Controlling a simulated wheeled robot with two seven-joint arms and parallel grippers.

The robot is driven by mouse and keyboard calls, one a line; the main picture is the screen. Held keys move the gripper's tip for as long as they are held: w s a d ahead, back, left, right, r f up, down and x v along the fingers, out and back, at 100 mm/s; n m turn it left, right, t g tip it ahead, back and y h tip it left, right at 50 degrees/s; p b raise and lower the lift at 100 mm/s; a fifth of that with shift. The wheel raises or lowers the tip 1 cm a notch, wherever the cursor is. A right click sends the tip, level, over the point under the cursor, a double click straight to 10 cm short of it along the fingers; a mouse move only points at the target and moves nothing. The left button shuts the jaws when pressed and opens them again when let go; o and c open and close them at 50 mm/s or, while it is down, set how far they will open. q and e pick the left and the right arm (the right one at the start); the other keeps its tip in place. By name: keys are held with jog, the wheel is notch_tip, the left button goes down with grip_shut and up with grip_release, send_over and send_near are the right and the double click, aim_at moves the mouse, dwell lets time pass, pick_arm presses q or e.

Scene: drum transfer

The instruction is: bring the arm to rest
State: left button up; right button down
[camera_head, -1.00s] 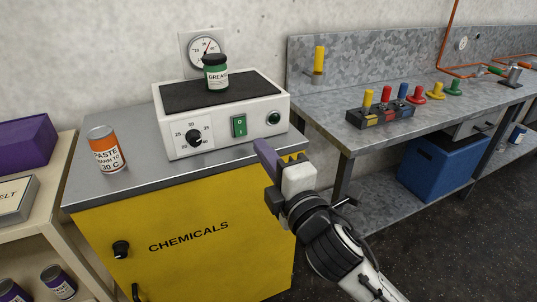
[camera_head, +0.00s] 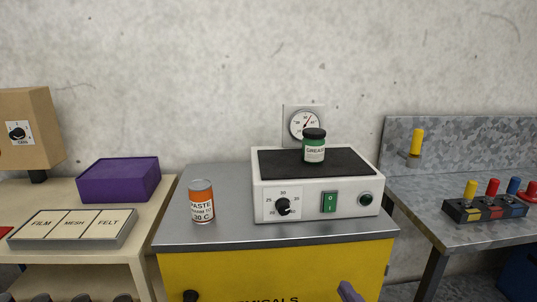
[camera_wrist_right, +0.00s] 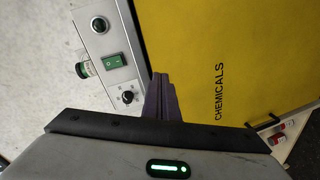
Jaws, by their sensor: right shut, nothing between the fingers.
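My right gripper (camera_head: 350,292) shows only as a purple fingertip at the bottom edge of the head view, in front of the yellow chemicals cabinet (camera_head: 220,277). In the right wrist view its purple fingers (camera_wrist_right: 161,100) are together, with nothing between them, in front of the yellow cabinet (camera_wrist_right: 220,45). The rest of the right arm is out of the head view. My left gripper is not in view.
On the cabinet stand an orange paste can (camera_head: 202,203) and a white hot plate (camera_head: 318,205) bearing a green grease jar (camera_head: 314,148). A shelf with a purple box (camera_head: 118,180) is at left. A grey bench (camera_head: 450,190) is at right.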

jog(key=s+f+m+g, duration=0.3)
jog(key=s+f+m, duration=0.3)
jog(key=s+f, duration=0.4)
jog(key=s+f+m+g, duration=0.4)
jog(key=s+f, duration=0.7)
jog(key=f, duration=0.7)
jog(key=m, duration=0.2)
jog(key=shift+s+a+m+y, duration=0.2)
jog(key=shift+a+m+y, duration=0.1)
jog(key=shift+m+y, duration=0.1)
jog(key=c, duration=2.5)
grip_release()
